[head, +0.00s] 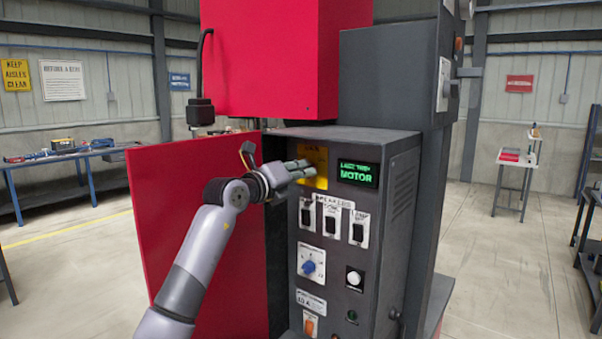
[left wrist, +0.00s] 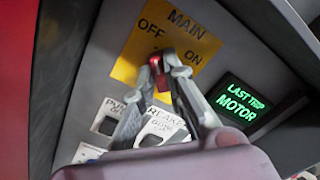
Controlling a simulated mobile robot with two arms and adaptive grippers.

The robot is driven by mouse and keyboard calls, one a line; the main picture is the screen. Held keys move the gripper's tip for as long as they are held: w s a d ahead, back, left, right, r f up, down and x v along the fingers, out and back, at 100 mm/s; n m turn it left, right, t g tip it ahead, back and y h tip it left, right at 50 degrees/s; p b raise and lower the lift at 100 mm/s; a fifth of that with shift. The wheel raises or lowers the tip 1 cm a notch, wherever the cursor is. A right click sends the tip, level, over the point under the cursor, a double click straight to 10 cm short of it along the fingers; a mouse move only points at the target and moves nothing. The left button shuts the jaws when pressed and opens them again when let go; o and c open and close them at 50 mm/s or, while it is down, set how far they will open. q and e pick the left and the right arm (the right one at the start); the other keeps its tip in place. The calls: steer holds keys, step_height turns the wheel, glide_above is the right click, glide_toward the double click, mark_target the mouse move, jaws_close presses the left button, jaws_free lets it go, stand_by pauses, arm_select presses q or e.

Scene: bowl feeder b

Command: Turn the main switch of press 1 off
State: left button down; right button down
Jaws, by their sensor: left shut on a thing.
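The main switch has a yellow plate marked MAIN, OFF and ON, seen in the left wrist view (left wrist: 140,70) and on the press cabinet in the head view (head: 321,182). Its red handle (left wrist: 156,66) sits between the fingertips of my left gripper (left wrist: 166,72). That gripper is shut on the handle, and in the head view (head: 305,170) it reaches the plate from the left. The fingers cover part of the handle, so I cannot tell surely which mark it points to. My right gripper is not in view.
A green-lit display (head: 357,174) reads LAST TRIP MOTOR, right of the plate. Breaker switches (head: 331,223) sit just below, with a blue knob (head: 308,266) lower. A red door panel (head: 190,240) stands open left of the cabinet, behind my arm.

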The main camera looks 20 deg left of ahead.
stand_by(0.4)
arm_select(q)
steer(key=c, duration=1.6)
jaws_free()
steer(key=shift+c, duration=0.2)
steer(key=v, duration=1.2)
